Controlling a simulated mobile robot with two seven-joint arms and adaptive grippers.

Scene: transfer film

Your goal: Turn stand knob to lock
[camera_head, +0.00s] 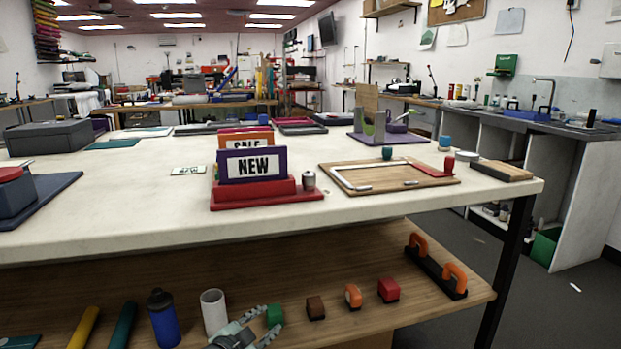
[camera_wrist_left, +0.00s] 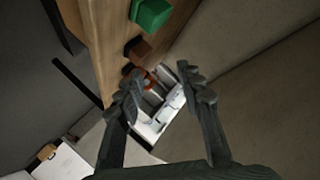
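The sign stand (camera_head: 267,199) has a red base and stands on the white tabletop, holding a purple-framed NEW sign (camera_head: 252,166) in front of an orange-framed sign (camera_head: 246,138). A small grey metal knob (camera_head: 308,180) is at the right end of the base. I cannot tell its lock state. My left gripper (camera_head: 267,322) is low at the lower shelf, below and in front of the stand and apart from it. In the left wrist view its fingers (camera_wrist_left: 160,82) are spread with nothing between them. The stand is not seen there. My right gripper is not in view.
The lower shelf (camera_head: 350,328) holds a green block (camera_head: 275,315), other small blocks, a blue bottle (camera_head: 163,318) and a white cylinder (camera_head: 214,311). The tabletop edge (camera_head: 150,240) overhangs above my left gripper. A wooden board (camera_head: 335,164) lies right of the stand.

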